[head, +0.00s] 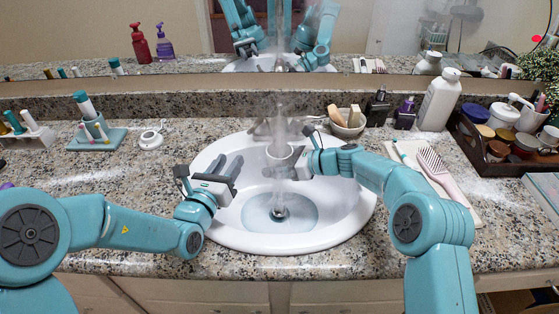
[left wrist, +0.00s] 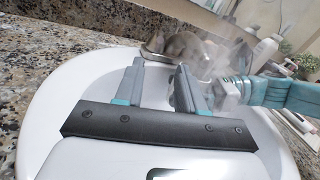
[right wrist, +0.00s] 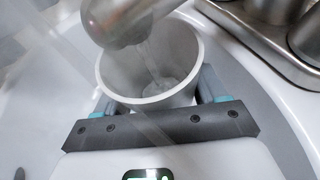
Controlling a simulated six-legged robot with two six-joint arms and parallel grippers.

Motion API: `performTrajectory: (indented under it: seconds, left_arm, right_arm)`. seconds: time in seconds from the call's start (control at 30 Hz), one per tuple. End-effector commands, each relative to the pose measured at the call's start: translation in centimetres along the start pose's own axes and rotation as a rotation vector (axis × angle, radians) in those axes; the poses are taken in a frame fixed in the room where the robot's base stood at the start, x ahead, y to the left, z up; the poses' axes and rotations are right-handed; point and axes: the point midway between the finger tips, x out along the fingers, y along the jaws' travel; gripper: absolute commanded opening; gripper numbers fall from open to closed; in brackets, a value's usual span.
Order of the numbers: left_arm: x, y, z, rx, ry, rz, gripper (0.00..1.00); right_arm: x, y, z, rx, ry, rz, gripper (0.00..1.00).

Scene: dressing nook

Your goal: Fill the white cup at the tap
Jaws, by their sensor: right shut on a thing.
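The white cup (head: 279,152) is upright under the silver tap (head: 279,117) over the basin. My right gripper (head: 299,162) is shut on the cup from the right. In the right wrist view the cup (right wrist: 185,48) stands between the fingers, below the tap spout (right wrist: 118,20). A stream of water runs from the spout into it, and water shows at the bottom. My left gripper (head: 232,168) is open and empty over the left side of the basin; its two fingers stand apart in the left wrist view (left wrist: 158,82).
The white sink basin (head: 225,225) holds a shallow pool around its drain. On the right are a bowl (head: 348,130), a white bottle (head: 438,102), a tray of jars and a pink hairbrush (head: 438,170). A toothbrush stand (head: 97,138) is at left. A mirror runs behind.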

Motion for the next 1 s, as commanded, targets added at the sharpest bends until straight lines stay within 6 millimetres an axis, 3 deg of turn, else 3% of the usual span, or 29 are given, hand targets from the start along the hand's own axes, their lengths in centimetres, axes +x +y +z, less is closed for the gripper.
performTrajectory:
  seconds: [0.27, 0.63, 0.9, 1.0]
  left_arm:
    - [0.0, 0.0, 0.0, 0.0, 0.0, 0.0, 0.39]
    - [0.0, 0.0, 0.0, 0.0, 0.0, 0.0, 0.39]
    - [0.0, 0.0, 0.0, 0.0, 0.0, 0.0, 0.39]
    - [0.1, -0.3, 0.1, 0.006, -0.004, -0.012, 0.06]
  right_arm:
    - [-0.4, -0.1, -0.1, 0.001, -0.001, -0.001, 0.36]
    - [-6.6, -0.2, -2.6, 0.001, -0.001, -0.003, 0.36]
    - [-6.8, -0.1, -2.8, -0.001, -0.001, 0.0, 0.36]
    - [-6.8, -0.1, -2.8, 0.0, 0.0, 0.0, 0.36]
